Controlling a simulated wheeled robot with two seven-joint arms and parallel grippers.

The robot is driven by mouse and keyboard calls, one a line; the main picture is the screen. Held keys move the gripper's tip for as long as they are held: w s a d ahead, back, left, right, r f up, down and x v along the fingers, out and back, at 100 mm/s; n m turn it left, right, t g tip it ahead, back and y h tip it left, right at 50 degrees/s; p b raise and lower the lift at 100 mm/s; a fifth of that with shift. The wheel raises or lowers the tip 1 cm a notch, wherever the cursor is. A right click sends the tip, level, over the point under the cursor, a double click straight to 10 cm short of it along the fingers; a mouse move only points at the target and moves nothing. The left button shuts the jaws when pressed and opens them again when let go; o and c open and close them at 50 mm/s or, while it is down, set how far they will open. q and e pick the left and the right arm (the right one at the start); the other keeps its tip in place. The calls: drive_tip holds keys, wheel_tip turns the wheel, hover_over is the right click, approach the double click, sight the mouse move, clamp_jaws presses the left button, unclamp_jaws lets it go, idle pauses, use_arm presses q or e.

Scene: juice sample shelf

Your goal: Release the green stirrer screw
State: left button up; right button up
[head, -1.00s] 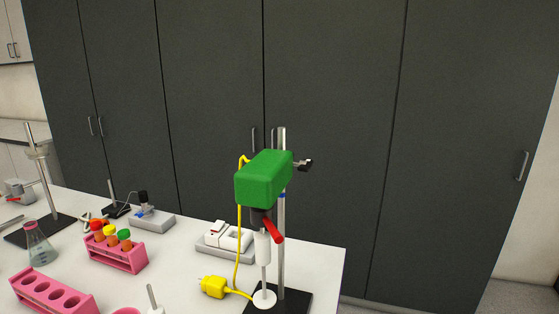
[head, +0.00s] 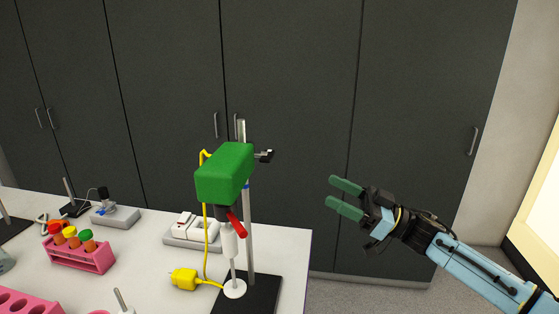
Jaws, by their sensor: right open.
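The green stirrer (head: 224,173) is a green block mounted on a metal stand rod (head: 248,240) near the table's right end. Its clamp screw (head: 264,156) is a small dark metal piece sticking out to the right of the rod at the top. A red handle (head: 235,223) and a white shaft (head: 229,246) are below the block. My right gripper (head: 338,192) has green fingertips and is open and empty. It is to the right of the stirrer, lower than the screw in the picture and apart from it. My left gripper is not in view.
The white table (head: 140,285) ends just right of the black stand base (head: 246,296). A yellow plug (head: 184,279) and its cable are left of the stand. A pink rack (head: 84,258) with capped tubes stands further left. Dark cabinets (head: 300,110) are behind.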

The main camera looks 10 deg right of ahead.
sight(264, 156)
drive_tip(key=w+a+r+p, duration=0.1)
drive_tip(key=w+a+r, duration=0.1)
drive_tip(key=a, duration=0.4)
drive_tip(key=w+a+r+n+g+p, duration=0.1)
drive_tip(key=a+r, duration=0.4)
drive_tip(key=a, duration=0.1)
drive_tip(key=shift+w+y+p, duration=0.3)
drive_tip(key=shift+w+p, duration=0.05)
drive_tip(key=c, duration=1)
